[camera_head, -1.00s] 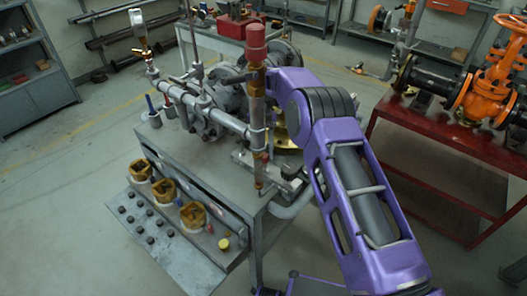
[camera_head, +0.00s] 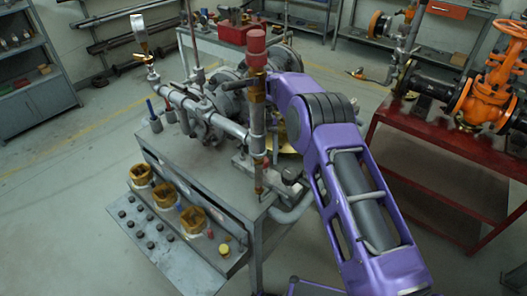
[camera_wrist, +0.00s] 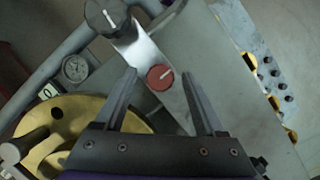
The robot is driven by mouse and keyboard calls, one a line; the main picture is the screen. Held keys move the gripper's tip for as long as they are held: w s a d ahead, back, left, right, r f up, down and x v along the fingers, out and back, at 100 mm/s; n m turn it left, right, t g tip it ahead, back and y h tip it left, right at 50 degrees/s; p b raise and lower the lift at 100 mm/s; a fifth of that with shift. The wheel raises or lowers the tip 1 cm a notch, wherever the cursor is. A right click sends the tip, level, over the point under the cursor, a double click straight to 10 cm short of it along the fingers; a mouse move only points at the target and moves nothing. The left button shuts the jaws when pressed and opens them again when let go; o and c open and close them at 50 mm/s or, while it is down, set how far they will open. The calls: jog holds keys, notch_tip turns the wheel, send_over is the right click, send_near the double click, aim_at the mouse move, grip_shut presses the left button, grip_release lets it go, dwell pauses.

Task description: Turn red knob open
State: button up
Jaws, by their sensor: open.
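A red knob (camera_wrist: 160,77) with a pale pointer line shows in the wrist view, between and just beyond the fingertips of my gripper (camera_wrist: 158,80). The two dark fingers are spread apart, one on each side of the knob in the picture, with nothing held. I cannot tell how far the knob lies from the fingers in depth. In the head view a small red part (camera_head: 265,162) shows low by the vertical pipe on the bench; I cannot tell if it is the same knob. My gripper is hidden there behind my purple arm and the pipes.
A dark round knob (camera_wrist: 106,15), a gauge (camera_wrist: 75,68) and a brass disc (camera_wrist: 70,125) lie near the fingers. In the head view a red-capped vertical pipe (camera_head: 257,60) stands close to my arm. An orange valve (camera_head: 490,85) sits on a red table (camera_head: 450,145).

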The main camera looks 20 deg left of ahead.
jog(key=v, duration=0.7)
jog(key=shift+p, duration=0.45)
jog(key=shift+r, duration=0.15)
jog(key=shift+d, duration=0.1)
